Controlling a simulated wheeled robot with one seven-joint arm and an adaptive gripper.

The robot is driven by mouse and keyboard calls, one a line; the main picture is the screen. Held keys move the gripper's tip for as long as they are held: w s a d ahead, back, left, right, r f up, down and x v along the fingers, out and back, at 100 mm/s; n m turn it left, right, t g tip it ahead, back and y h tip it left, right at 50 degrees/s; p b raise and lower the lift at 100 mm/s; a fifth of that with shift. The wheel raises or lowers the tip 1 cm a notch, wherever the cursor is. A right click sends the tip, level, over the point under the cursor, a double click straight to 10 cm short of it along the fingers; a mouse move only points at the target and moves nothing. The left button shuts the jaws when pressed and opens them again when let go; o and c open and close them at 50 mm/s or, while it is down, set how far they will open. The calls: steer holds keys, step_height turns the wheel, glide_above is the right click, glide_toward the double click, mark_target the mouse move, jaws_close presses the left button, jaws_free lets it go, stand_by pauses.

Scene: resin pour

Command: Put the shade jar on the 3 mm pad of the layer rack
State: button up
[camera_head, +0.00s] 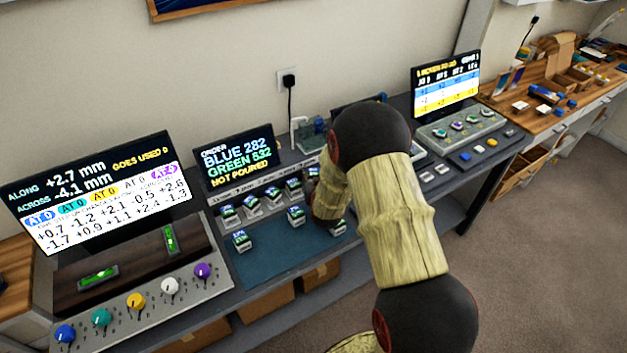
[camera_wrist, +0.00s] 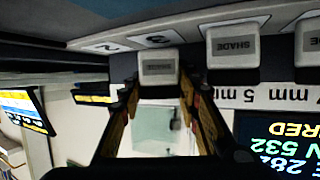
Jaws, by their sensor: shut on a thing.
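In the wrist view my gripper (camera_wrist: 160,82) is shut on a small pale shade jar (camera_wrist: 159,68), held between its fingertips. The jar's small print is too blurred to read. Behind it is the pale edge of the layer rack (camera_wrist: 120,42), with upside-down figures that look like 2 and 3. Whether the jar touches the rack I cannot tell. Another jar marked SHADE (camera_wrist: 232,45) stands to the right of the held one. In the head view my arm hides the gripper and the held jar; a row of labelled jars (camera_head: 251,206) stands on the rack to the left.
Loose jars (camera_head: 242,240) stand on the blue mat (camera_head: 270,262) in front of the rack. An order screen (camera_head: 236,158) stands behind, reading not poured. A knob panel (camera_head: 135,305) lies at the left, a button console (camera_head: 465,128) at the right. The mat's front is clear.

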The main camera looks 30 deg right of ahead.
steer(key=shift+f, duration=0.55)
steer(key=shift+f, duration=0.15)
steer(key=o, duration=0.9)
